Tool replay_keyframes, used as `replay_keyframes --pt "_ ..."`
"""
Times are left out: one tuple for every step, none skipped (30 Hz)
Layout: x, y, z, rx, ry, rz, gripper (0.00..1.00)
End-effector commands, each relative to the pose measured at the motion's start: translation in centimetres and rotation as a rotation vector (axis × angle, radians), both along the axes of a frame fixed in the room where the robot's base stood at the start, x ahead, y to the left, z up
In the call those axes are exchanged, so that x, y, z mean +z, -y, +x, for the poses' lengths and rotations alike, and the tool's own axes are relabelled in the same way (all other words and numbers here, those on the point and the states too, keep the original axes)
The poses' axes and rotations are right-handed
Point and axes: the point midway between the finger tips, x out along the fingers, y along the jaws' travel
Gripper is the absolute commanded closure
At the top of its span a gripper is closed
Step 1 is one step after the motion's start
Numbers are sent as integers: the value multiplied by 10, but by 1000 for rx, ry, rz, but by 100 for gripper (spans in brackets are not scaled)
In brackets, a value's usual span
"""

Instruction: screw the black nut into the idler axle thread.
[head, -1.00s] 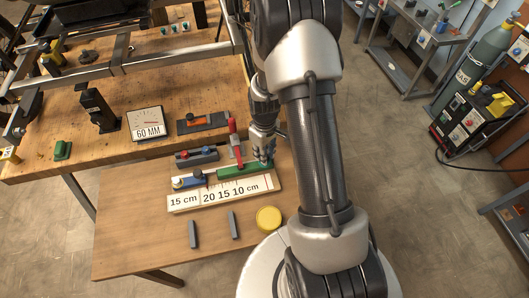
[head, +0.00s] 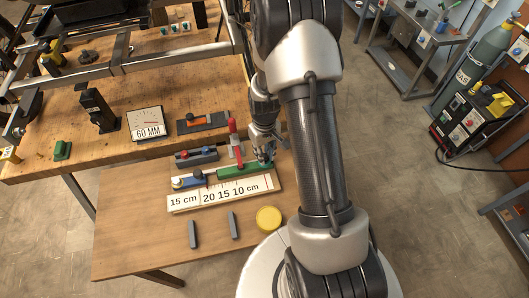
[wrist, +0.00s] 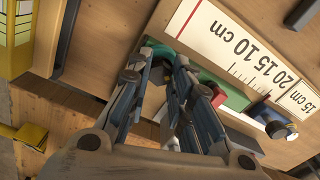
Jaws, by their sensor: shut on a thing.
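My gripper (head: 268,160) points down at the right end of the green block (head: 238,170) on the front bench. In the wrist view my gripper (wrist: 168,62) has its fingertips close together over the green block (wrist: 222,92). It is shut on a small dark thing, probably the black nut, which the fingers mostly hide. The idler axle thread cannot be made out. I cannot tell whether the held thing touches the green block.
A white length scale (head: 222,194) lies in front of the green block. A blue block (head: 188,182) with a dark knob sits left of it, and a red upright handle (head: 233,137) stands behind. A yellow disc (head: 268,218) and two grey bars lie nearer me. The bench's front left is clear.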

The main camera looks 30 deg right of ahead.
Motion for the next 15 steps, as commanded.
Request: replay_keyframes --pt "0 0 0 1 -1 0 94" --pt "0 0 0 1 -1 0 94" --pt "0 0 0 1 -1 0 94" --pt "0 0 0 -4 -1 0 94" --pt "0 0 0 -18 -1 0 94" --pt "0 0 0 -48 0 0 94" --pt "0 0 0 -74 -1 0 94" --pt "0 0 0 -99 0 0 94" --pt "0 0 0 -125 0 0 94" --pt "0 0 0 -139 -1 0 94" --pt "0 0 0 -147 -1 0 94" --pt "0 0 0 -150 -1 0 94" --pt "0 0 0 -149 -1 0 94" --pt "0 0 0 -149 -1 0 94" --pt "0 0 0 -148 -1 0 94"
